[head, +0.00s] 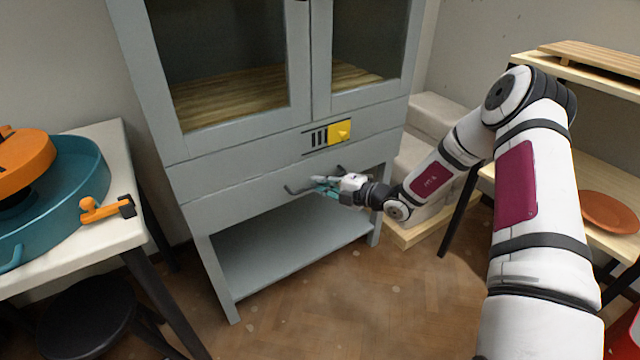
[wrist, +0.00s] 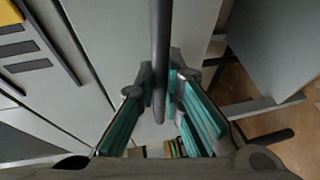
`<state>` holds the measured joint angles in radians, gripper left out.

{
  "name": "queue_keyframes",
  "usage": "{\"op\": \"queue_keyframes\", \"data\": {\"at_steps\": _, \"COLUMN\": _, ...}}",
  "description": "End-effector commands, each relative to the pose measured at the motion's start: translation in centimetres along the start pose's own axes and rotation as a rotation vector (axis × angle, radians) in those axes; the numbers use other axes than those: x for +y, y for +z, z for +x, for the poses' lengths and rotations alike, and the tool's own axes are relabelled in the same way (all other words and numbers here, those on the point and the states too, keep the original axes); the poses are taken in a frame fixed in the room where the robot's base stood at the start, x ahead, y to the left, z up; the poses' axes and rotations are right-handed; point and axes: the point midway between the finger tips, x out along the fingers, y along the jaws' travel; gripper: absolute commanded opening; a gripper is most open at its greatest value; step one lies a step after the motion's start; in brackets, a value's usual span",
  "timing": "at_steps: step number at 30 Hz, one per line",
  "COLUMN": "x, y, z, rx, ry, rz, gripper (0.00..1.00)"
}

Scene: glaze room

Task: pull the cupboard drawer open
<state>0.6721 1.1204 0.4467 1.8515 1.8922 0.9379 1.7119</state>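The grey cupboard (head: 250,170) stands in the middle of the head view, with two glass-fronted doors above. Its drawer (head: 240,205) is the lower front panel and looks flush with the cupboard, though my gripper and arm hide part of it. The dark bar handle (head: 296,190) sticks out from the drawer. It also crosses the wrist view as a dark bar (wrist: 161,50). My gripper (head: 325,185) is at the handle. In the wrist view its teal-padded fingers (wrist: 160,78) lie on both sides of the bar, close against it, and look shut on it.
A yellow piece (head: 340,131) with dark slots sits above the drawer. An open lower shelf (head: 290,262) is beneath. A white table (head: 122,215) with a teal basin (head: 62,215) stands left, a black stool (head: 85,315) below it. Wooden shelving (head: 590,170) stands right. Floor in front is clear.

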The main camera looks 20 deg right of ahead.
Motion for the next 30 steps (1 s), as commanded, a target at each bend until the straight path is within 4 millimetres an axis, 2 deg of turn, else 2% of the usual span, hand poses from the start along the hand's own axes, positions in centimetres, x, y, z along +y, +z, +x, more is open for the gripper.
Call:
{"op": "queue_keyframes", "data": {"at_steps": 8, "x": -0.1, "y": -0.3, "z": -0.6, "rx": 0.0, "ry": -0.001, "rz": 0.004, "gripper": 0.0}}
{"op": "queue_keyframes", "data": {"at_steps": 14, "x": -0.5, "y": -1.4, "z": -3.3, "rx": -0.001, "ry": -0.002, "rz": 0.007, "gripper": 0.0}}
{"op": "queue_keyframes", "data": {"at_steps": 30, "x": -3.3, "y": -6.8, "z": -16.3, "rx": -0.003, "ry": -0.001, "rz": 0.009, "gripper": 0.0}}
